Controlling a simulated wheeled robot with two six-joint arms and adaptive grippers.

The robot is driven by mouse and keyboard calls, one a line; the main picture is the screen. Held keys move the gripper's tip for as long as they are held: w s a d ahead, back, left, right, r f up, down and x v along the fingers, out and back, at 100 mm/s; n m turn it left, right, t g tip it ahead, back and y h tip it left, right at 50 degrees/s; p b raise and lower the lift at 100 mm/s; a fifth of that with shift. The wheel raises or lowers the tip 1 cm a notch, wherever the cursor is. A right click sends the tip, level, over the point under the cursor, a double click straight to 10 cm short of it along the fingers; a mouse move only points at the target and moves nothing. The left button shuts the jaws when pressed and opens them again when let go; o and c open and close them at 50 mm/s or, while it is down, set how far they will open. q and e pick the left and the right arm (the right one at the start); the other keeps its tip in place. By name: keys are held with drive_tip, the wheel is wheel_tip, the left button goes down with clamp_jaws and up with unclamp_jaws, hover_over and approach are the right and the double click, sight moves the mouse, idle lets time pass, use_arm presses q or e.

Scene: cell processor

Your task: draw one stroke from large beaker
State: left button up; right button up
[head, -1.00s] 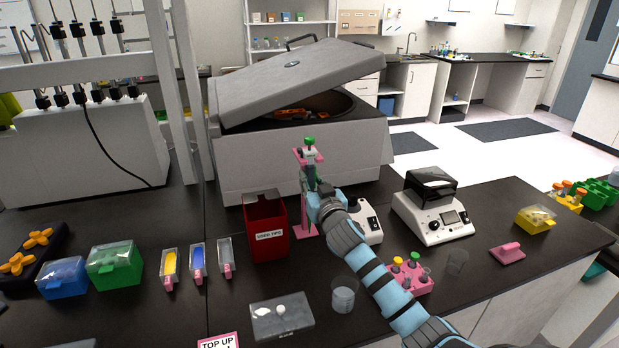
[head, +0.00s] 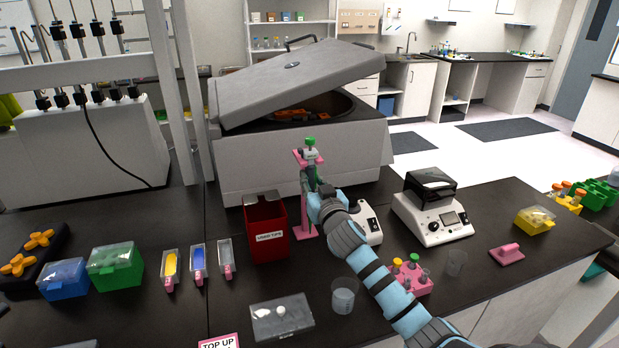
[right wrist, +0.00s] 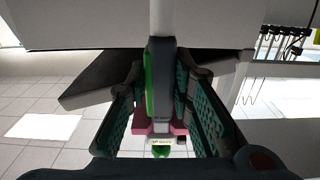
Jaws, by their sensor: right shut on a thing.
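A pipette with a green top knob (head: 310,142) is upright at the pink stand (head: 304,222) in front of the large grey machine. My right gripper (head: 313,188) is shut on the pipette at the stand. In the right wrist view the pipette's green and grey body (right wrist: 158,85) lies between the two finger pads of the gripper (right wrist: 160,100). The larger clear beaker (head: 344,297) stands on the bench at front centre, below my right forearm in the picture. A smaller clear beaker (head: 456,263) stands to its right. My left gripper is not in view.
A red used-tips bin (head: 266,232) stands just left of the stand. A clear-lidded box (head: 282,318) lies left of the larger beaker. A pink tube rack (head: 420,284) is partly behind my arm. A white device (head: 436,215) stands at right.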

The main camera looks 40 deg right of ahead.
drive_tip(key=p+v, duration=0.1)
drive_tip(key=v, duration=0.7)
drive_tip(key=shift+s, duration=0.25)
drive_tip(key=shift+a, duration=0.15)
